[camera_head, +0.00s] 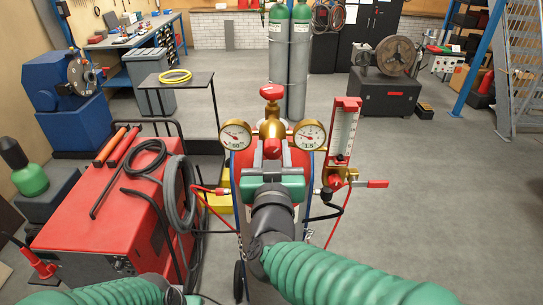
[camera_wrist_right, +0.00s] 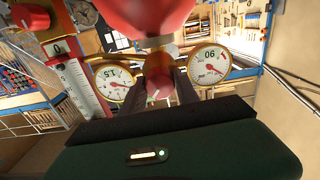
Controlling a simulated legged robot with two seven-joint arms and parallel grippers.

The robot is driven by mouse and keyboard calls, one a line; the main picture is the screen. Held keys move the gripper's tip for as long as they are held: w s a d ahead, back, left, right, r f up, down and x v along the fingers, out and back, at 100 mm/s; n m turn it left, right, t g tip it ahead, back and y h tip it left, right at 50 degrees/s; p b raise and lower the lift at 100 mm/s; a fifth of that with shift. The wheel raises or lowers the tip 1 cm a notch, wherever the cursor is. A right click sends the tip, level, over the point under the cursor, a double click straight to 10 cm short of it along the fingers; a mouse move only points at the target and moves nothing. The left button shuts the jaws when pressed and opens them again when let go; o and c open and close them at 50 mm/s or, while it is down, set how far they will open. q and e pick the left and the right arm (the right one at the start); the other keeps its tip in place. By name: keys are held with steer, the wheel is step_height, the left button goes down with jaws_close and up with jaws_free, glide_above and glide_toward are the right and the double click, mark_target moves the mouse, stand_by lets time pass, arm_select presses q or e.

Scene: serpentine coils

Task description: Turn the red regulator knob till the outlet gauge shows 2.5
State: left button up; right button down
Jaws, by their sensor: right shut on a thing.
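The red regulator knob (camera_head: 272,147) faces me at the front of the brass regulator (camera_head: 272,129). My right gripper (camera_head: 272,156) is shut on this knob; the wrist view shows dark fingers (camera_wrist_right: 160,92) on both sides of the red knob (camera_wrist_right: 157,82). Two round gauges flank the regulator: a left gauge (camera_head: 235,135) and a right gauge (camera_head: 308,135). In the wrist view the sides are swapped, with one gauge (camera_wrist_right: 113,82) and the other (camera_wrist_right: 209,65) upside down. Neither reading is legible for certain, and I cannot tell which is the outlet gauge. My left gripper is out of view.
A red valve handle (camera_head: 271,92) stands above the regulator. A red welding machine (camera_head: 105,215) with cables stands on the left. Open floor lies to the right.

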steer(key=shift+f+m, duration=0.3)
steer(key=shift+f, duration=0.2)
steer(key=shift+r, duration=0.1)
steer(key=m+b, duration=0.2)
steer(key=shift+m, duration=0.3)
steer(key=shift+m+b, duration=0.3)
steer(key=shift+b, duration=0.05)
